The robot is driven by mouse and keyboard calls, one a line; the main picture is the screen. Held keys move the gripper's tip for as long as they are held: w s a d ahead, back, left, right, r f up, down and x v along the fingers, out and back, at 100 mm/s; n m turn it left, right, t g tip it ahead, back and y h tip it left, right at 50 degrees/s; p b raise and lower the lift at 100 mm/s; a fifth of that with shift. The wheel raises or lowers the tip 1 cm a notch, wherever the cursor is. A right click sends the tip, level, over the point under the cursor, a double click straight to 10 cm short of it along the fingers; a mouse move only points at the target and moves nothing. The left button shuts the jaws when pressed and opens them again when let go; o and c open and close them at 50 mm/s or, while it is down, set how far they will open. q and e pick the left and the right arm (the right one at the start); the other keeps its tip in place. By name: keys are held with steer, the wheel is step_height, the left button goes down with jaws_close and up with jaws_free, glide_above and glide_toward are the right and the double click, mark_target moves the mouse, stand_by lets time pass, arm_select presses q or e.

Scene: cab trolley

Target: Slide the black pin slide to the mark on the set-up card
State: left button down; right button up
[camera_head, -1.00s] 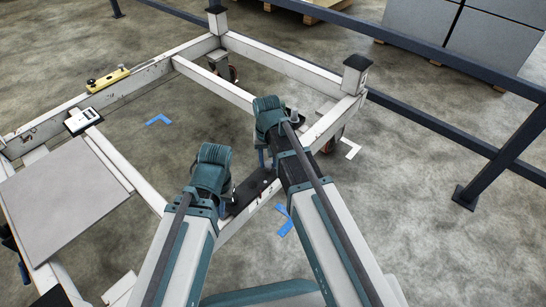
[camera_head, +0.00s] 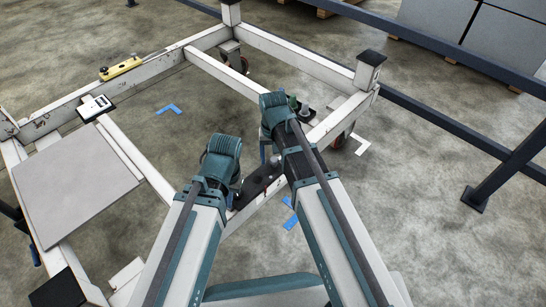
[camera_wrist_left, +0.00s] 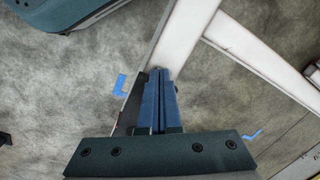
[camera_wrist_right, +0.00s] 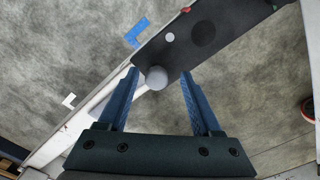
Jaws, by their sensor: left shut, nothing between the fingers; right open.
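A long black plate (camera_head: 262,179) lies along the trolley's near white beam. The right wrist view shows this plate (camera_wrist_right: 205,30) with a grey round-headed pin (camera_wrist_right: 157,77), a white dot and a small red part. My right gripper (camera_wrist_right: 158,74) is open, with the pin's head between its fingertips in that view; whether they touch it I cannot tell. My left gripper (camera_wrist_left: 161,72) is shut and empty beside the beam, near the plate's other end.
The white trolley frame (camera_head: 300,55) has corner posts and casters. A grey panel (camera_head: 75,185) lies at left and a yellow level (camera_head: 121,68) on the back beam. A grey post (camera_head: 304,113) stands beyond my right gripper. A dark blue rail (camera_head: 430,112) runs behind.

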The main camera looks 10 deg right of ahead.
arm_select(q)
steer(key=shift+r, duration=0.15)
arm_select(e)
steer(key=shift+r, duration=0.15)
arm_select(q)
step_height(320, 180, up, 14)
steer(key=p, duration=1.3)
steer(key=shift+f+p, duration=0.25)
steer(key=shift+p, duration=0.15)
arm_select(e)
step_height(320, 180, up, 14)
steer(key=shift+f, duration=0.25)
arm_select(q)
step_height(320, 180, up, 26)
steer(key=p, duration=2.6)
arm_select(e)
steer(key=s+a+r+n, duration=0.1)
steer(key=s+r, duration=0.3)
steer(key=r, duration=0.4)
steer(key=s+a+r+n, duration=0.1)
steer(key=s+r+n, duration=0.1)
steer(key=s+r, duration=0.3)
steer(key=s+a+r+n+h, duration=0.1)
steer(key=s+r, duration=0.4)
steer(key=r, duration=0.8)
steer(key=shift+n, duration=0.6)
steer(key=shift+a, duration=0.15)
